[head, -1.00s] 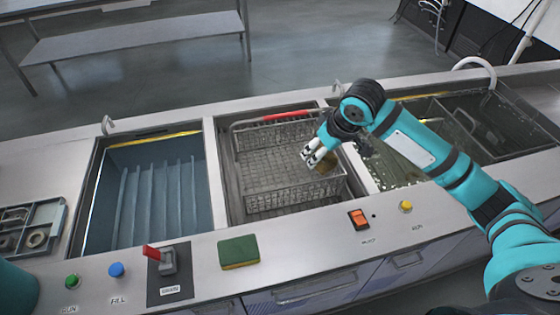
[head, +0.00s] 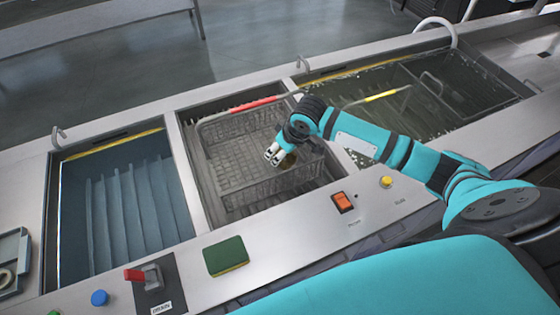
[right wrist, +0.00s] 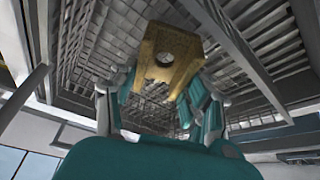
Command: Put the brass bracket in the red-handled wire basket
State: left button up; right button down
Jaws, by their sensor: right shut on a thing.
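The red-handled wire basket (head: 236,150) sits in the middle tank, its red handle (head: 247,107) along the far rim. My right gripper (head: 277,158) is over the basket's right half, pointing down. It is shut on the brass bracket (head: 288,161), mostly hidden behind the fingers in the head view. In the right wrist view the bracket (right wrist: 165,56) shows as a yellow-brown piece with a round hole, held between the fingers (right wrist: 160,100), with the basket's wire mesh beyond it. My left gripper is not in view.
A yellow-handled basket (head: 383,95) stands in the right tank. The left tank (head: 120,210) holds slanted blue-grey plates. On the front ledge are a green sponge (head: 226,256), a red lever (head: 135,275), an orange switch (head: 343,202) and a yellow button (head: 386,182).

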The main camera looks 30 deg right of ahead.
aim_at(281, 170)
jog(key=shift+f, duration=0.65)
notch_tip(281, 170, down, 4)
jog(key=shift+f, duration=0.25)
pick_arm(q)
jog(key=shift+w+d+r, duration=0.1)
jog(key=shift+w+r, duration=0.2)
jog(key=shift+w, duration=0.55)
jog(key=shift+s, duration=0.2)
pick_arm(e)
jog(key=c, duration=0.9)
grip_release()
jog(key=shift+f, duration=0.1)
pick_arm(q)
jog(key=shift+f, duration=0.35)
pick_arm(e)
jog(key=v, duration=1.2)
